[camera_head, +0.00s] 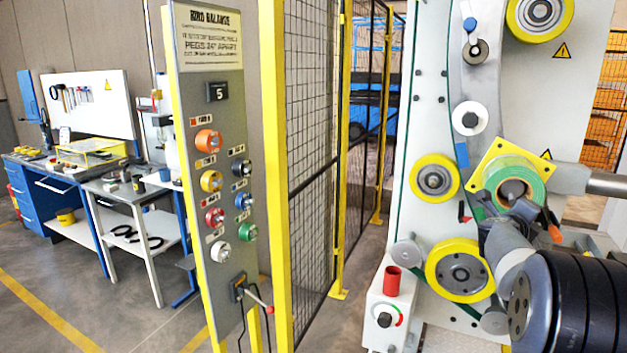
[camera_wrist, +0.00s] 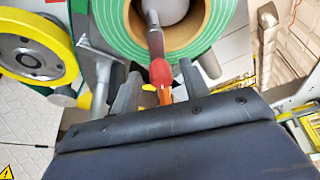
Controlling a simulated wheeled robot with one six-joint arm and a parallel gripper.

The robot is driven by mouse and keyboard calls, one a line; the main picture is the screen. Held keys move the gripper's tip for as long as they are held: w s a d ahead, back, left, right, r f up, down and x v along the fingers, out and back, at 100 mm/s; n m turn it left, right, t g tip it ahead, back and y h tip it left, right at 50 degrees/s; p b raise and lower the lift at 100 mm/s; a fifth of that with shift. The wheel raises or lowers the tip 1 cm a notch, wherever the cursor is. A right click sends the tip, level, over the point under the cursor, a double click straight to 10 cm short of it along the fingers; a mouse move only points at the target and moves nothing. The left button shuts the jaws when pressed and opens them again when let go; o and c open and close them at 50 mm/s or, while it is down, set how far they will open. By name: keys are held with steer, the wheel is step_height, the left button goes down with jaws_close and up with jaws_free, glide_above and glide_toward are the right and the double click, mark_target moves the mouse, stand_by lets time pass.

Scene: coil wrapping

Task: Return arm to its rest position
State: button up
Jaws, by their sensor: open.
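My arm reaches in from the lower right of the head view toward the wrapping machine. My gripper (camera_head: 522,212) is in front of the green-edged roll (camera_head: 531,171) on its yellow square plate, partly hidden by my own wrist. In the wrist view my gripper (camera_wrist: 161,78) has its two grey fingers spread apart. The green roll (camera_wrist: 103,19) fills the top of that view, just beyond the fingertips. A red and orange tip (camera_wrist: 160,73) on a grey rod shows between the fingers. I cannot tell whether either finger touches it.
The machine's yellow-rimmed rollers (camera_head: 435,179) and a control box (camera_head: 388,312) with a red cup-like piece stand close by. A peg board (camera_head: 218,150) and a mesh fence (camera_head: 312,150) stand left of the machine. Workbenches (camera_head: 130,188) are far left. Floor before them is clear.

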steer(key=n+b, duration=0.1)
steer(key=n+h+b, duration=0.1)
steer(key=n+b, duration=0.1)
steer(key=r+n+t+b, duration=0.1)
steer(key=b, duration=0.1)
steer(key=shift+d+n+h, duration=0.25)
steer(key=shift+n+h, duration=0.05)
steer(key=shift+r, duration=0.15)
steer(key=shift+s, duration=0.1)
